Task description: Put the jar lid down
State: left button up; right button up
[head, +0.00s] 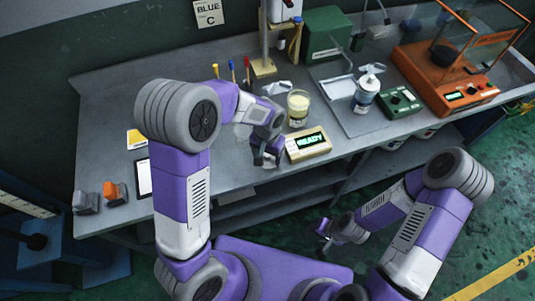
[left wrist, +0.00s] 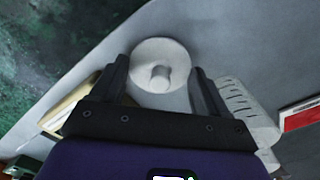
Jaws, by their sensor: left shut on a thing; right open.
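A round white jar lid (left wrist: 160,65) with a knob in its middle is between the fingers of my left gripper (left wrist: 163,88) in the left wrist view. In the head view, my left gripper (head: 266,160) is over the front part of the bench, just left of the beige device with a lit green display (head: 307,144); the lid is not clear there. A glass jar with pale yellow contents (head: 298,109) stands uncovered behind that device. My right gripper (head: 325,236) is open and empty, in front of the bench and below its top.
The grey bench (head: 105,150) has clear room left of my left arm. Coloured screwdrivers (head: 231,68) stand behind my left arm.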

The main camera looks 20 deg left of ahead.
pick_arm(q)
jog(key=shift+f, duration=0.2)
jog(key=o, duration=1)
jog(key=shift+o, duration=0.2)
jog(key=shift+r, duration=0.1)
jog(key=shift+r, duration=0.25)
notch_tip(320, 180, up, 12)
jog(key=p, duration=0.2)
jog(key=shift+p, duration=0.3)
jog(key=shift+f, duration=0.1)
